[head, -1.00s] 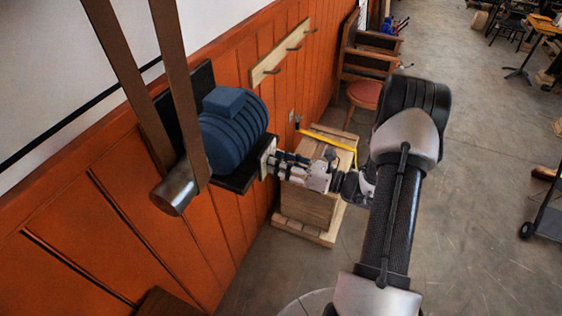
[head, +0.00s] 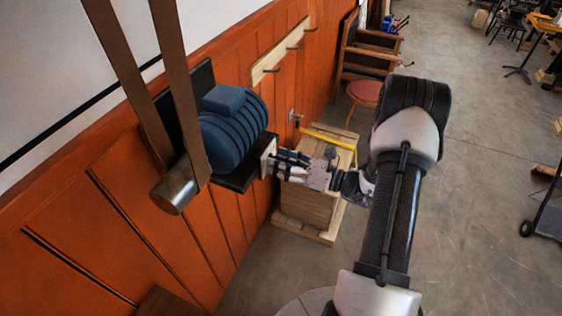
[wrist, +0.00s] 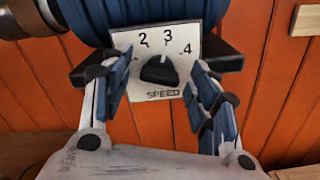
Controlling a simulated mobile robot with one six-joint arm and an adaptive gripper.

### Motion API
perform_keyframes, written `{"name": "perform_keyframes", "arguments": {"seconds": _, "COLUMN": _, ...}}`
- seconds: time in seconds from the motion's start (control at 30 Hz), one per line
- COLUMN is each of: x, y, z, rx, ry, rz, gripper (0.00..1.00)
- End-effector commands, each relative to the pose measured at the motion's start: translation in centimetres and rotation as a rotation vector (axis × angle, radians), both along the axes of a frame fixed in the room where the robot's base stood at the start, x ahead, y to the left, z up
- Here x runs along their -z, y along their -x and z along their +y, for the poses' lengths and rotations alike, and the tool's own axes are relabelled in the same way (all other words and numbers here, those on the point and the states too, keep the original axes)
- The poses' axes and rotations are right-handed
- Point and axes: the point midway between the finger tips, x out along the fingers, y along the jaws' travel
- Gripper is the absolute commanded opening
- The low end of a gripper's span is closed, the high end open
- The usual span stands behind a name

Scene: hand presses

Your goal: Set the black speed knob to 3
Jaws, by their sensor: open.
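The black speed knob (wrist: 160,71) sits on a white plate (wrist: 152,95) marked SPEED, with 2, 3 and 4 showing around its top. A small pale mark at the knob's upper edge points upward, near the 3. A mark left of the 2 is partly hidden by a finger. My gripper (wrist: 160,68) is open, with one blue-padded finger on each side of the knob and gaps between. In the head view my gripper (head: 279,165) reaches left to the plate's edge (head: 267,156), and the knob is hidden there.
A blue motor (head: 232,130) on a black shelf stands just behind the plate, with brown belts at its left. A wooden crate (head: 310,205) stands below my gripper. The orange panelled wall (head: 130,220) runs alongside. Open floor lies to the right.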

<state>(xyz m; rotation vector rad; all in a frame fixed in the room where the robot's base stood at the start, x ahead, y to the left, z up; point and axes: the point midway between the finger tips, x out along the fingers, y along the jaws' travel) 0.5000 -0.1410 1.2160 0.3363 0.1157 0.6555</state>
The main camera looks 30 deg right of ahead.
Motion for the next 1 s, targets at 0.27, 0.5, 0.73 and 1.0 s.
{"name": "perform_keyframes", "arguments": {"seconds": 0.27, "x": 0.0, "y": 2.0, "z": -1.7, "rx": 0.005, "ry": 0.000, "rz": 0.001, "gripper": 0.55}}
{"name": "perform_keyframes", "arguments": {"seconds": 0.5, "x": 0.0, "y": 6.1, "z": -4.9, "rx": 0.005, "ry": 0.000, "rz": 0.000, "gripper": 0.55}}
{"name": "perform_keyframes", "arguments": {"seconds": 0.73, "x": 0.0, "y": 8.8, "z": -6.9, "rx": 0.002, "ry": 0.000, "rz": 0.000, "gripper": 0.55}}
{"name": "perform_keyframes", "arguments": {"seconds": 1.0, "x": 0.0, "y": 9.5, "z": -7.4, "rx": 0.000, "ry": -0.001, "rz": 0.001, "gripper": 0.55}}
